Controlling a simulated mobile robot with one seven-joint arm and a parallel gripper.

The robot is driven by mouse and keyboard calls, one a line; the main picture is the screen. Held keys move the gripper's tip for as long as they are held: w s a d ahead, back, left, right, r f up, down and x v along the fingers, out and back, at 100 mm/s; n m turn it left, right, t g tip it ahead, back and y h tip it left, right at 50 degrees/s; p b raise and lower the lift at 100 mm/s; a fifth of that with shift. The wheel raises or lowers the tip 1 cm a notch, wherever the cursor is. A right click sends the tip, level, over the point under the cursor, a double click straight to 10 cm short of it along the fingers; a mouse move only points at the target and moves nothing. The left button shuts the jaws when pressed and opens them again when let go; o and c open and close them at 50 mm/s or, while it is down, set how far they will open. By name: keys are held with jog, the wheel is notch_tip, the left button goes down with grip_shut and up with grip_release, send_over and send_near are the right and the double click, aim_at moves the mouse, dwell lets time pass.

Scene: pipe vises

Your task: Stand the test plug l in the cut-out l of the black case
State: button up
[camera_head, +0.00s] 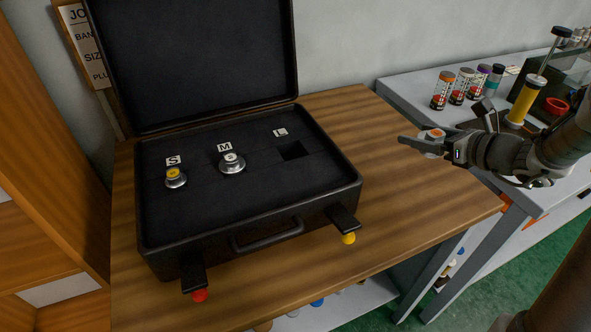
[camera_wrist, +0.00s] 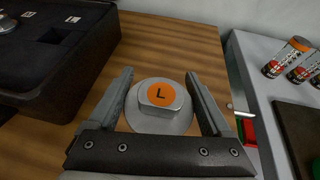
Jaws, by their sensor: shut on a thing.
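The black case (camera_head: 255,228) stands open on the wooden table. Its foam holds a plug with a yellow top (camera_head: 175,177) under the label S and a silver plug (camera_head: 232,163) under the label M. The cut-out l (camera_head: 292,151), by the label L, is an empty dark square; it also shows in the wrist view (camera_wrist: 55,36). My gripper (camera_head: 422,142) is to the right of the case, above the table's right end. It is shut on the test plug l (camera_wrist: 158,120), a silver disc-shaped plug with an orange top marked L, seen from above between the two fingers.
The case lid (camera_head: 195,60) stands up at the back. Two latches with a yellow knob (camera_head: 348,239) and a red knob (camera_head: 200,295) stick out in front. A grey bench (camera_head: 400,88) with several tubes (camera_head: 442,90) is at right. The table (camera_head: 400,215) right of the case is clear.

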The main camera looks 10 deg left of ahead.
jog(key=b, duration=0.4)
send_over(360, 168)
jog(key=s, duration=0.3)
notch_tip(360, 168, down, 7)
jog(key=shift+a, duration=0.1)
jog(key=shift+f+b, duration=0.6)
jog(key=shift+f, duration=1.35)
jog(key=shift+f, duration=0.1)
jog(key=shift+f, duration=0.15)
jog(key=o, duration=1.4)
